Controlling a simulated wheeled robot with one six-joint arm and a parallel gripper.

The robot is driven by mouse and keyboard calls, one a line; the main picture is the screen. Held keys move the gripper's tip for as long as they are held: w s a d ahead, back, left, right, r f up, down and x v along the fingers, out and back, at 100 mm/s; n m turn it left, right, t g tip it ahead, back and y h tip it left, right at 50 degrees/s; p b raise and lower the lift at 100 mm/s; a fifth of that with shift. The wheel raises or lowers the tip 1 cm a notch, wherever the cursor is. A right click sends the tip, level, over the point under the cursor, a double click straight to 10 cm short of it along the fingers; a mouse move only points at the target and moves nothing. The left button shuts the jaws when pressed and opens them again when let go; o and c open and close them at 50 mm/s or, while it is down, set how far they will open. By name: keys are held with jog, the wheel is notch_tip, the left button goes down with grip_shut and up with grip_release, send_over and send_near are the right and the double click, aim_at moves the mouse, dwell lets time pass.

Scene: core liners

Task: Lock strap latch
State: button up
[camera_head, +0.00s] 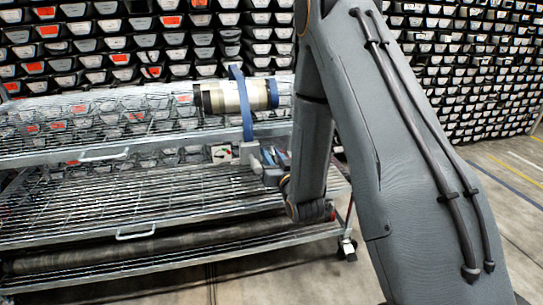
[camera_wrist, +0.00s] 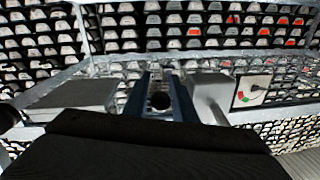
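A cream and dark cylinder (camera_head: 240,97) lies on its side above the upper shelf of a wire rack. A blue strap (camera_head: 247,112) runs up around it and down its front. My gripper (camera_head: 264,163) is at the strap's lower end, in front of the rack. In the wrist view, the two grey blocks of my gripper (camera_wrist: 150,98) stand apart. Between them are two blue bars (camera_wrist: 184,103), which look like the strap latch, with a dark round end (camera_wrist: 160,101). The right block is close to the bars. I cannot tell whether it touches. The latch's lower part is hidden.
The wire rack (camera_head: 130,208) has a lower shelf. Walls of labelled trays (camera_head: 450,70) stand behind. Open floor (camera_head: 500,165) lies at right.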

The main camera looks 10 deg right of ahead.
grip_shut()
jog(key=shift+r, duration=0.1)
jog(key=shift+s+r+g+p, duration=0.15)
jog(key=shift+g+p, duration=0.25)
jog(key=shift+p, duration=0.6)
jog(key=shift+g+p, duration=0.3)
jog(key=shift+p, duration=0.2)
jog(key=shift+o, duration=0.3)
grip_release()
jog(key=shift+s, duration=0.1)
